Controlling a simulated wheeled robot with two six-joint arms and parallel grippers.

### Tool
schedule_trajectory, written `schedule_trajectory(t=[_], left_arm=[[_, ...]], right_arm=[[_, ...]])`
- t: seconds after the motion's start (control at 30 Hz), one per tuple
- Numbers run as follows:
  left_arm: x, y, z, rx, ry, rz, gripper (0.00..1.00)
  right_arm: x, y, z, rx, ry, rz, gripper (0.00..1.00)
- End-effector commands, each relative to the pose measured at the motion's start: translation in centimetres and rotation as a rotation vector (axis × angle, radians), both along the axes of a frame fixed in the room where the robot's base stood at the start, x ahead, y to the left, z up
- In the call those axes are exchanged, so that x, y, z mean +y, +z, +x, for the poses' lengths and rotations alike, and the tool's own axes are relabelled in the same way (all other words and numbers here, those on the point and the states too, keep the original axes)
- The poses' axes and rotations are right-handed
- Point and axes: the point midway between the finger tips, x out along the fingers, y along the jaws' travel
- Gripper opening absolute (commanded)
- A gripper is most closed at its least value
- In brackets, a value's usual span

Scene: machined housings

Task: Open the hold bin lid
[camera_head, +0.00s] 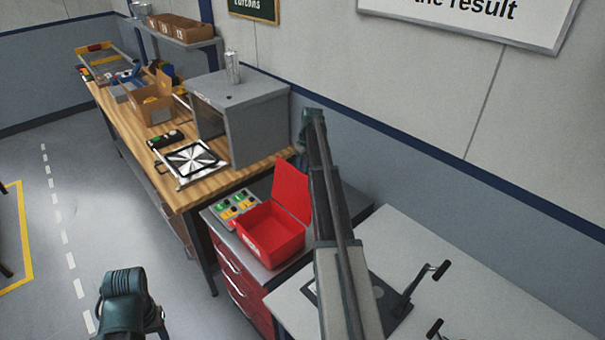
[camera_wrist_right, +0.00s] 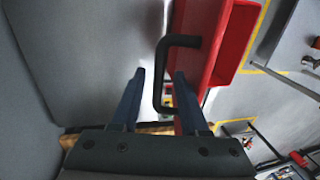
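The red hold bin (camera_head: 268,236) stands on a drawer cabinet in the head view. Its red lid (camera_head: 291,190) stands raised, roughly upright, at the bin's back edge. In the right wrist view the red lid (camera_wrist_right: 205,45) carries a black handle (camera_wrist_right: 160,75). My right gripper (camera_wrist_right: 159,73) is open, with one finger on each side of the handle bar; gaps show between bar and fingers. In the head view my right arm hides part of the area beside the lid. Of my left arm only a dark link shows at the lower left; its gripper is out of view.
A grey box-shaped machine (camera_head: 250,120) and a wooden bench (camera_head: 180,190) lie beyond. A pale table (camera_head: 440,270) with black-handled clamps (camera_head: 425,285) is at right.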

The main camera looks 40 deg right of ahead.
Motion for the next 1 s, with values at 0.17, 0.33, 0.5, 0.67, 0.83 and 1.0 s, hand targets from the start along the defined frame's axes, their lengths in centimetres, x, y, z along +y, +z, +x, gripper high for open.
schedule_trajectory(t=[0.17,0.33,0.5,0.67,0.83,1.0], left_arm=[[0.0,0.1,0.0,0.0,0.0,0.0,0.5],[0.0,0.9,0.0,0.0,0.0,0.0,0.5],[0.0,2.7,0.0,0.001,-0.001,0.0,0.5],[0.0,4.9,0.0,0.002,-0.002,0.001,0.5],[0.0,7.5,-0.1,0.003,-0.003,0.001,0.5],[0.0,10.1,-0.1,0.004,0.004,0.0,0.5]], right_arm=[[0.0,0.1,-0.1,0.001,0.0,0.001,0.45],[-0.1,0.9,-0.1,0.002,0.0,0.001,0.45],[-0.4,2.7,-0.1,0.002,0.0,0.001,0.45],[-0.8,4.9,0.0,0.001,0.0,0.001,0.45],[-1.4,7.5,0.1,0.001,0.0,0.001,0.45],[-1.9,10.1,0.2,0.001,0.0,0.001,0.45]])
